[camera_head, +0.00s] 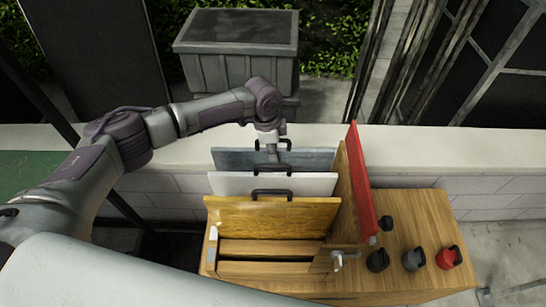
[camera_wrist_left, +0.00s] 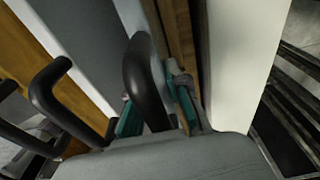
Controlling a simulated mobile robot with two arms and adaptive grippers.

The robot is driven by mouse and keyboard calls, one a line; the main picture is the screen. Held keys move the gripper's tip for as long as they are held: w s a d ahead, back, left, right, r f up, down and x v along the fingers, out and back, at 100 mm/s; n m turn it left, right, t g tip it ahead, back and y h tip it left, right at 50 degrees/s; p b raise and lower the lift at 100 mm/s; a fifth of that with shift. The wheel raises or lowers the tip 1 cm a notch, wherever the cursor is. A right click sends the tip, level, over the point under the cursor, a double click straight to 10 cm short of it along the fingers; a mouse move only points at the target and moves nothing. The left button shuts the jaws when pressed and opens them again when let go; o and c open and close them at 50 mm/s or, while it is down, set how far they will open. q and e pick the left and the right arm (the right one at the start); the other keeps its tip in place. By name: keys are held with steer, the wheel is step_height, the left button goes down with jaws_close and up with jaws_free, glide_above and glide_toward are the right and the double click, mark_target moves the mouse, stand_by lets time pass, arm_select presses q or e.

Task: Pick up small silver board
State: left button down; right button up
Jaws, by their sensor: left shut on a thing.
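The silver-grey board (camera_head: 235,160) stands upright at the back of the wooden rack (camera_head: 345,215), with a black handle (camera_head: 287,143) on its top edge. My left gripper (camera_head: 272,150) reaches down to this handle from above. In the left wrist view, the gripper's teal-padded fingers (camera_wrist_left: 158,112) are shut on the black handle (camera_wrist_left: 143,75), one finger on each side. The board's lower part is hidden behind a white board (camera_head: 230,184). My right gripper is not in view.
A yellow wooden board (camera_head: 270,215) with a black handle stands in front of the white one. A red board (camera_head: 358,180) leans at the rack's right side. Black, grey and red kettle-like objects (camera_head: 412,259) stand at right. A pale wall ledge (camera_head: 400,140) runs close behind.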

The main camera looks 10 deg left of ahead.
arm_select(q)
step_height(320, 180, up, 15)
steer(key=b, duration=0.3)
steer(key=shift+f, duration=0.1)
steer(key=shift+r+b, duration=0.3)
steer(key=shift+r, duration=0.65)
